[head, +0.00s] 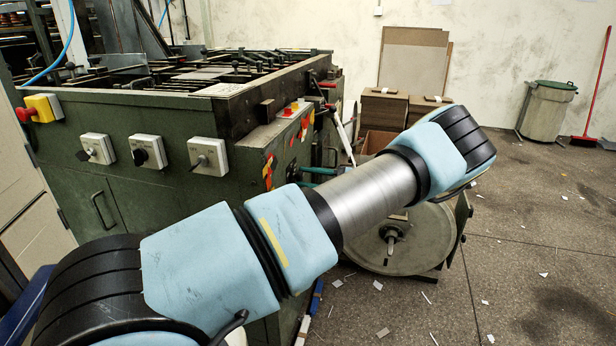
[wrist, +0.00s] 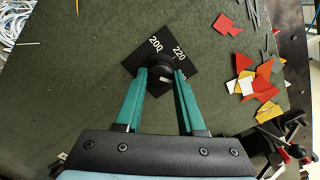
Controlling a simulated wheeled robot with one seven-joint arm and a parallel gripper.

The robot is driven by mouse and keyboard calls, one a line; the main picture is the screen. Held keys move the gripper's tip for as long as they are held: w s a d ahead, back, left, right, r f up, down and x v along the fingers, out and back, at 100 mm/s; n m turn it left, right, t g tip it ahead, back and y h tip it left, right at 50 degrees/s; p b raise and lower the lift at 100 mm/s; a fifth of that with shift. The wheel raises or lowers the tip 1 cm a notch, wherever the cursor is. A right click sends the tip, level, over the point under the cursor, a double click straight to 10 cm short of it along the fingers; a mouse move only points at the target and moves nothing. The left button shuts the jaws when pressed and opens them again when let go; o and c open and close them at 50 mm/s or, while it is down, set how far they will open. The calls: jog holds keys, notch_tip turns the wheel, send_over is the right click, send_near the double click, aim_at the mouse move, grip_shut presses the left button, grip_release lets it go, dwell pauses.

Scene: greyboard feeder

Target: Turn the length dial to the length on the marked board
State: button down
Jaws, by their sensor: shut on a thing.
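The length dial (wrist: 158,63) is a round black knob on a black square plate (wrist: 138,64) turned cornerwise on the machine's green face. The white numbers 200 and 220 show beyond the knob; the rest of the plate is partly covered by my fingers. A small pale mark shows on the knob's near side; I cannot tell which number it stands for. My gripper (wrist: 161,73) has its teal fingers on either side of the knob, shut on it. In the head view my arm hides the dial. I cannot make out a marked board or its length.
Red, yellow and white scraps (wrist: 253,85) are stuck to the green face right of the dial. The green machine (head: 95,195) carries several switches and a red stop button (head: 40,108). Floor at right is open, with litter.

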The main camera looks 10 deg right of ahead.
jog(key=shift+d+m, duration=0.1)
jog(key=shift+m, duration=0.2)
jog(key=c, duration=0.5)
grip_release()
jog(key=b+v, duration=0.1)
jog(key=v, duration=0.9)
jog(key=shift+s+d+b, duration=0.15)
jog(key=shift+d+b, duration=0.2)
